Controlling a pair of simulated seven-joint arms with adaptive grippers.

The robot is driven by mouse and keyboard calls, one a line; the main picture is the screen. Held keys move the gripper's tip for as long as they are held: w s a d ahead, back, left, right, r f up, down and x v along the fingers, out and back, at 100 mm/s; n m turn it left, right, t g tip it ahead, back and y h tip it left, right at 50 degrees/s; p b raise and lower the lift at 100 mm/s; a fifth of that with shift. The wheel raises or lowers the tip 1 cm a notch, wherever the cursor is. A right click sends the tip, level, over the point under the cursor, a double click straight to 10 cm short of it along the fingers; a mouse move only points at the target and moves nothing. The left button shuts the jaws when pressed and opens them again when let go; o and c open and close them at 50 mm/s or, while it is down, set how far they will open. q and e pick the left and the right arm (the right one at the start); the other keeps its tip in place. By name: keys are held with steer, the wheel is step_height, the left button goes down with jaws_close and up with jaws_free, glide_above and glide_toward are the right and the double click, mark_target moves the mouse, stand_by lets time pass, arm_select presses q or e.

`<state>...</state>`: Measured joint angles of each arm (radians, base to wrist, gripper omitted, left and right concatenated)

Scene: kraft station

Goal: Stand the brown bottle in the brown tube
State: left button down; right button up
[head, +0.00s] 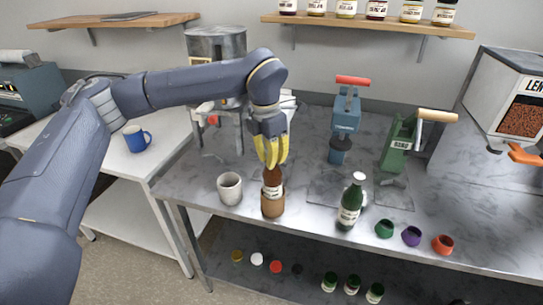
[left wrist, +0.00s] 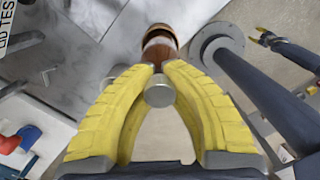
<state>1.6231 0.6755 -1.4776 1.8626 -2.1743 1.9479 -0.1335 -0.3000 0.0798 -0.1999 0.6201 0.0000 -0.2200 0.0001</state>
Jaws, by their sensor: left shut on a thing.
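The brown bottle (head: 273,178) is upright at the front edge of the metal table, with its lower part inside the brown tube (head: 272,207). Whether its base rests on the tube's bottom is hidden. My left gripper (head: 272,162) points down from above and is shut on the bottle's neck. In the left wrist view, the bottle's round cap (left wrist: 159,95) shows between the yellow fingertips (left wrist: 160,75), and the tube (left wrist: 160,32) shows around the bottle beyond it. My right gripper (left wrist: 262,35) appears small at the upper right of the left wrist view; its opening is unclear.
A white cup (head: 230,188) stands just left of the tube. A green bottle (head: 350,203) stands to the right, then green, purple and orange small pots (head: 411,236). A red-handled press (head: 345,120) and a green press (head: 398,145) stand behind.

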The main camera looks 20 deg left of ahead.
arm_select(q)
steer(key=shift+f, duration=1.2)
stand_by(0.6)
steer(key=c, duration=0.8)
jaws_free()
steer(key=shift+o, duration=0.2)
steer(key=shift+r, duration=1.6)
steer(key=shift+r, duration=2.9)
